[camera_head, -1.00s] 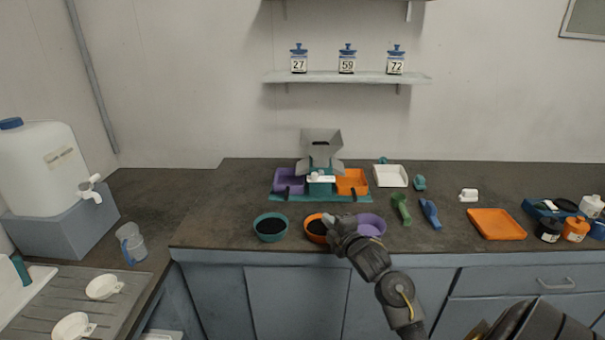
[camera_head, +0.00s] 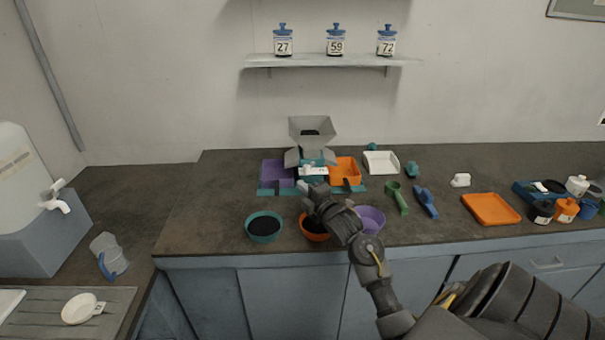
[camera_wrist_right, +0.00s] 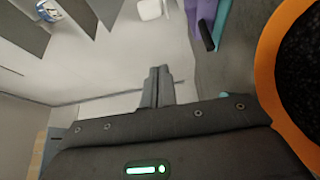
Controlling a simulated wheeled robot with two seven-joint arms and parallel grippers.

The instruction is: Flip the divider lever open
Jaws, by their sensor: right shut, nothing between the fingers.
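The grey divider with its hopper (camera_head: 311,132) stands at the back of the counter, its two sloping chutes over a purple bin (camera_head: 277,173) and an orange bin (camera_head: 345,171). A white part (camera_head: 313,170), possibly the lever, sits low at its front centre above a teal bin; I cannot tell its exact shape. My right gripper (camera_head: 304,187) is shut and empty, just in front of the divider and above the far side of the orange bowl (camera_head: 315,237). Its closed fingers (camera_wrist_right: 158,74) show in the right wrist view, touching nothing visible. My left gripper is out of view.
A teal bowl (camera_head: 264,227) and a purple bowl (camera_head: 371,219) flank the orange bowl near the front edge. A green scoop (camera_head: 397,197) and a blue scoop (camera_head: 425,202) lie to the right. An orange tray (camera_head: 490,209) is farther right. The counter left of the bins is clear.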

